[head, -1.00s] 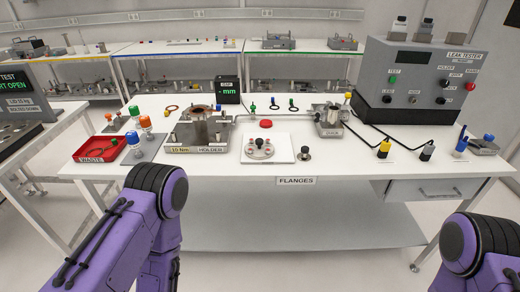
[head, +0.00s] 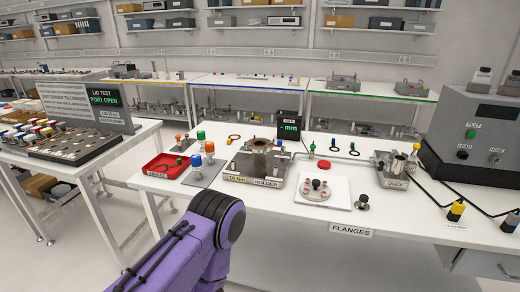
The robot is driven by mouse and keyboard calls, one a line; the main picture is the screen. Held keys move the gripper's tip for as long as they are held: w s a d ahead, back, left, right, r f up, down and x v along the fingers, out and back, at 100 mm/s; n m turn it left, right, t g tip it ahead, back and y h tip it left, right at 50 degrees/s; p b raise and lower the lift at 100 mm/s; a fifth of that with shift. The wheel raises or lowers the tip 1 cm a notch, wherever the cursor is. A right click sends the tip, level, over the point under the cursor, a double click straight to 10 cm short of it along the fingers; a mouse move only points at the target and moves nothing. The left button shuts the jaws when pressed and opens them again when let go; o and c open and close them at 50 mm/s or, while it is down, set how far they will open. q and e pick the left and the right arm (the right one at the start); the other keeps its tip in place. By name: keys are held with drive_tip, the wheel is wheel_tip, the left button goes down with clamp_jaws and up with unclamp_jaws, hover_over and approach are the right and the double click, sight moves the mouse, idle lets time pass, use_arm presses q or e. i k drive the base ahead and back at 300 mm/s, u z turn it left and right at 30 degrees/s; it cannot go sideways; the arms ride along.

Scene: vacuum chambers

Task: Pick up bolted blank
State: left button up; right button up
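A round metal flange (head: 314,195) with a dark knob at its centre and small bolts or holes around its rim lies on a white mat (head: 337,205) on the bench, above the FLANGES label. It looks like the bolted blank, though its fine detail is too small to be certain. A smaller metal piece with a black knob (head: 362,202) stands on the bench just right of the mat. Only a purple link of my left arm shows at the bottom, in front of the bench. Neither gripper is in view.
A red waste tray (head: 166,166) and a grey plate with coloured-cap bottles (head: 203,172) are further left. A quick-clamp fixture (head: 397,170), cables and a grey tester (head: 480,145) stand right.

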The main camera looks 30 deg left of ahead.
sight(315, 187)
drive_tip(key=k, duration=0.65)
drive_tip(key=z, duration=0.55)
drive_tip(key=i, duration=1.35)
drive_tip(key=u, duration=0.45)
